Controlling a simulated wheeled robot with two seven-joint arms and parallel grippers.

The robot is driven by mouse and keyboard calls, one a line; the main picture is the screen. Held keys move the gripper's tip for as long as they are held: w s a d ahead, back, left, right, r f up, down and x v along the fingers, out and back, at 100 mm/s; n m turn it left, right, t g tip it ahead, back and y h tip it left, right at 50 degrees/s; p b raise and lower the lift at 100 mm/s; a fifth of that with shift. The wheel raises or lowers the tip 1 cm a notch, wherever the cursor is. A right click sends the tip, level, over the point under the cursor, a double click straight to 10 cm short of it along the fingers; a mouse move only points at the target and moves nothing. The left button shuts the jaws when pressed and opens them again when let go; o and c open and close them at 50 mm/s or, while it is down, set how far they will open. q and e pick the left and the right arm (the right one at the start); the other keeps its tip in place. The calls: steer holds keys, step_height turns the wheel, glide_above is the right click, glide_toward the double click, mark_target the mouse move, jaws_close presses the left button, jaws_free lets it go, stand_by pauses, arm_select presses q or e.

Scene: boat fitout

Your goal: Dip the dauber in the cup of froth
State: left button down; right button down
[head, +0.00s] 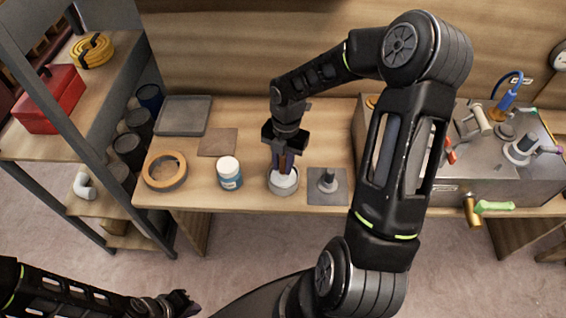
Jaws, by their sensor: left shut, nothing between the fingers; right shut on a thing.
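The cup of froth (284,188) is a small grey cup with a pale content, standing near the front edge of the wooden bench. My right gripper (286,161) points straight down over the cup and is shut on the dauber, which is mostly hidden by the fingers. The lower end of what it holds reaches to the cup's mouth; I cannot tell how deep it sits in the froth. My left gripper (184,303) is shut and empty, low at the left, in front of the bench and away from it.
A white-lidded blue jar (229,175) stands just left of the cup, and a grey plate with a peg (328,190) just right. A round wooden ring (165,170), a brown square (218,142) and a grey tray (183,115) lie further left. A metal box with fittings (450,184) fills the right.

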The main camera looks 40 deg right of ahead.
steer(key=shift+f, duration=0.1)
stand_by(0.4)
steer(key=shift+r+p, duration=0.85)
steer(key=shift+r, duration=0.1)
step_height(320, 180, up, 5)
steer(key=p, duration=0.4)
steer(key=shift+r+p, duration=0.15)
steer(key=shift+p, duration=0.25)
